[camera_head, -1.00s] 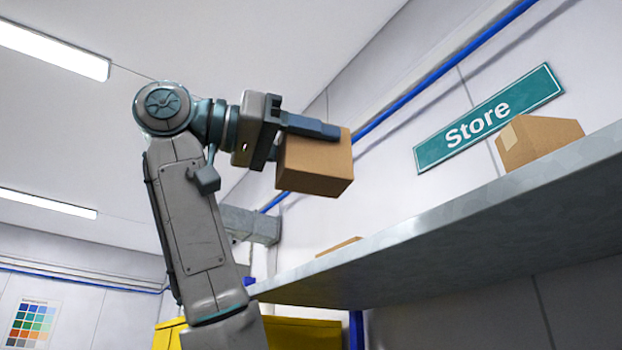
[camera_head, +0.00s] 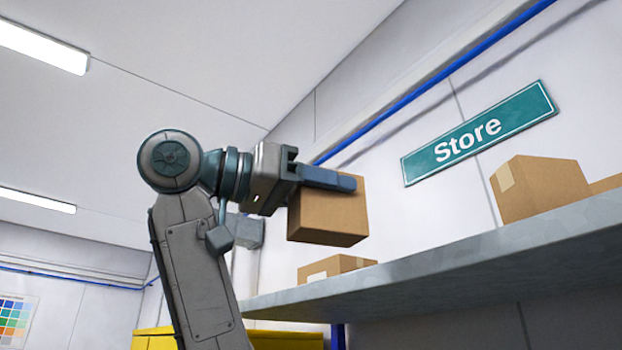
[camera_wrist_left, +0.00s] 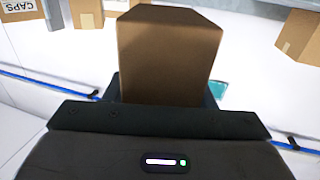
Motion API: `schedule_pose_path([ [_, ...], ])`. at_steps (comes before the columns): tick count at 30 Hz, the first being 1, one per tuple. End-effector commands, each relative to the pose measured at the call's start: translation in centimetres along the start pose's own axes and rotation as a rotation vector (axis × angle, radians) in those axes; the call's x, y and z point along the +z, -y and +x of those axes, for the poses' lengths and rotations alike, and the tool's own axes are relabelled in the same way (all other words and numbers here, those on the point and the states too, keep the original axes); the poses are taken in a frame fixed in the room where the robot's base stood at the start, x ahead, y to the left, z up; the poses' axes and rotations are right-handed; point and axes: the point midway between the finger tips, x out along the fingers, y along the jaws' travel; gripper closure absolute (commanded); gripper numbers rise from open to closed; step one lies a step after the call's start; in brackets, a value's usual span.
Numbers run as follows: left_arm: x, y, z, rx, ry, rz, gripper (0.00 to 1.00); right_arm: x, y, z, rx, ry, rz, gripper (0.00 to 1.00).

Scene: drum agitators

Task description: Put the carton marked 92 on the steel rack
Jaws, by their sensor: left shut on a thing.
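My left gripper (camera_head: 325,180) is shut on a brown carton (camera_head: 328,217) and holds it in the air, above the level of the shelf and in front of the wall. The held carton also fills the middle of the left wrist view (camera_wrist_left: 168,55). No number shows on its visible faces. The steel rack's grey shelf (camera_head: 440,270) runs from the lower middle to the right edge of the head view. The carton looks apart from the shelf. My right gripper is not in view.
On the shelf stand a low carton (camera_head: 335,266) below the held one and a larger carton (camera_head: 540,188) at the right, with part of another (camera_head: 606,184) beside it. Bare shelf lies between them. A green "Store" sign (camera_head: 480,133) and blue pipe (camera_head: 430,85) are on the wall.

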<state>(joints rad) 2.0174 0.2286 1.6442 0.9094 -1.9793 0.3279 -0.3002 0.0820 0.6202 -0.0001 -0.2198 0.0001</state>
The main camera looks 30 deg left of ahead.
Motion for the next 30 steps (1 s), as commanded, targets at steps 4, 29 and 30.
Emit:
schedule_pose_path([
  [4, 0.1, 0.3, 1.2, 0.002, 0.000, 0.000, 0.77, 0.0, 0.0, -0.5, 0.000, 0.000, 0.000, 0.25],
  [29, 0.7, 2.0, 7.6, 0.001, 0.000, 0.000, 0.77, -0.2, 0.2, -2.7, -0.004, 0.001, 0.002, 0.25],
  [30, 0.7, 2.1, 7.9, 0.002, 0.000, 0.000, 0.77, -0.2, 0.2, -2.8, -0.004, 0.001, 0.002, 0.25],
])
